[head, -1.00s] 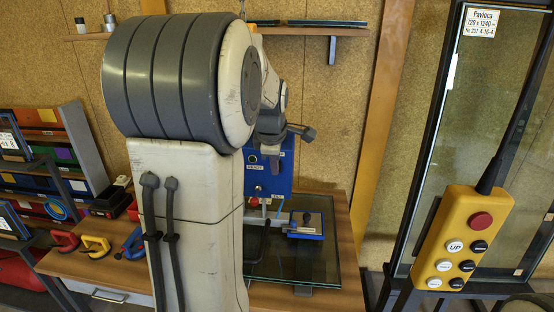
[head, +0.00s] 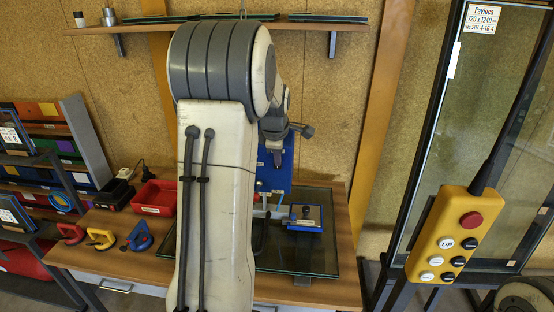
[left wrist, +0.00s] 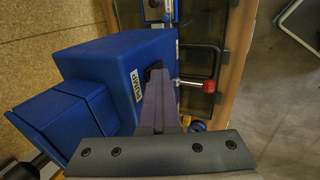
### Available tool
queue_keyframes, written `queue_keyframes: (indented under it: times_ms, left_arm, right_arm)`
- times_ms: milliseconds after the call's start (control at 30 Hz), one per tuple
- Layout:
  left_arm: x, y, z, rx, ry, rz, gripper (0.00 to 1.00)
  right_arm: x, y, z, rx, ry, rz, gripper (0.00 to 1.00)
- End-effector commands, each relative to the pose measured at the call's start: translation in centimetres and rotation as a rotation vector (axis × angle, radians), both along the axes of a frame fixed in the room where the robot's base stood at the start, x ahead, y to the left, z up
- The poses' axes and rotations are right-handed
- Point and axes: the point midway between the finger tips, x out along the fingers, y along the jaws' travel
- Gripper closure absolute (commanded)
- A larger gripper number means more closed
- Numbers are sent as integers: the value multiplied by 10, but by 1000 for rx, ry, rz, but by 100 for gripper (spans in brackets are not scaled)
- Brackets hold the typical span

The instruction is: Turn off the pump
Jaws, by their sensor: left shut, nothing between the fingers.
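The blue pump box (head: 283,180) stands at the back of the bench, mostly hidden behind my left arm in the head view. In the left wrist view the blue box (left wrist: 95,62) fills the left half, with a white label reading PUMP (left wrist: 136,86). My left gripper (left wrist: 157,76) is shut and empty, its fingertips right at the labelled face. A dark part (left wrist: 153,68) shows at the fingertips; I cannot tell whether they touch it or what position any switch is in. In the head view the gripper (head: 277,157) points down in front of the box. My right gripper is out of view.
A red-knobbed lever (left wrist: 209,86) sticks out close to the fingers. A glass pane (head: 300,258) lies on the bench. A red bin (head: 155,198) and suction cups (head: 138,237) are at left. A yellow pendant (head: 445,235) hangs at right.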

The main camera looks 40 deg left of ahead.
Motion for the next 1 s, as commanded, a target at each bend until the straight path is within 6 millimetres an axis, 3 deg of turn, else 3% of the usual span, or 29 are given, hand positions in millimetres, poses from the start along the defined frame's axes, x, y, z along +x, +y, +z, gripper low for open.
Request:
queue_keyframes:
  times_ms: [267,633,1000]
  left_arm:
    - [0,0,1,1,-1,0,100]
    - [0,0,17,1,-2,0,100]
    - [-1,0,16,0,0,0,100]
  right_arm:
    - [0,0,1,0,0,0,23]
    - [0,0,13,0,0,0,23]
    - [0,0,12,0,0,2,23]
